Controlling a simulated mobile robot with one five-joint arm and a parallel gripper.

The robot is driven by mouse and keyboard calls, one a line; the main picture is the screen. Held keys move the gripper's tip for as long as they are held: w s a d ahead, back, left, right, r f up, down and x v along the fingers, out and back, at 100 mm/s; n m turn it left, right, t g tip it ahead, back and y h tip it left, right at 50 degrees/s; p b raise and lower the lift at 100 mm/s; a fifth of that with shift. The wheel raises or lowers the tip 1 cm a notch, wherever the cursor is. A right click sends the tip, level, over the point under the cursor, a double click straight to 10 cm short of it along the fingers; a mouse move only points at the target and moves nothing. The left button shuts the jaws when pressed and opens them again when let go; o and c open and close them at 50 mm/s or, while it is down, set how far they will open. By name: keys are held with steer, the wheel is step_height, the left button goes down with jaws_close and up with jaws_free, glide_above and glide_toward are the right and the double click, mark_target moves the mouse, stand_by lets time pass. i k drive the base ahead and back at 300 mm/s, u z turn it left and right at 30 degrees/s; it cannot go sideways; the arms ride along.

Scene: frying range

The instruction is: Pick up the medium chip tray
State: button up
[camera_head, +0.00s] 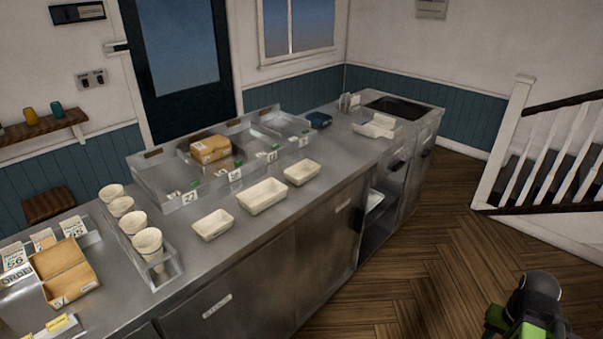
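Three open cream chip trays stand apart in a row on the steel counter (190,262), in front of the metal bins. The middle tray (262,196) looks the largest. The left tray (213,224) and the right tray (301,172) look smaller; the right one is farther off, so I cannot tell surely which is medium. All three look empty. A black and green part of my arm shows at the bottom right, over the floor and well away from the trays. My gripper's fingers are not in view.
Several paper cups (148,242) stand in a metal holder at left, beside an open cardboard box (65,272). A brown box (210,149) sits among the bins. The wooden floor (430,250) is clear; stairs stand at right.

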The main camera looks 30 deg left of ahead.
mark_target(302, 172)
steer(key=i, duration=2.55)
steer(key=z, duration=5.5)
steer(key=i, duration=0.15)
steer(key=z, duration=2.25)
steer(key=i, duration=0.9)
steer(key=u, duration=0.1)
